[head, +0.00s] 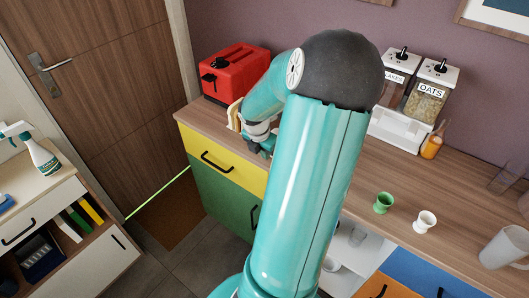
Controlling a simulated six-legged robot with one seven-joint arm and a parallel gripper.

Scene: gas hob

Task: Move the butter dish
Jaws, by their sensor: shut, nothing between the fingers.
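I cannot make out a butter dish for certain. A pale cream thing (235,112) stands on the wooden counter just left of my wrist, partly hidden by it, and I cannot tell what it is. My gripper (264,149) is low over the front edge of the counter, above the yellow drawer. It is shut and empty. Its fingertips are small and partly hidden by my own arm, which also covers the middle of the counter.
A yellow drawer (222,158) is below. Floor shows at left.

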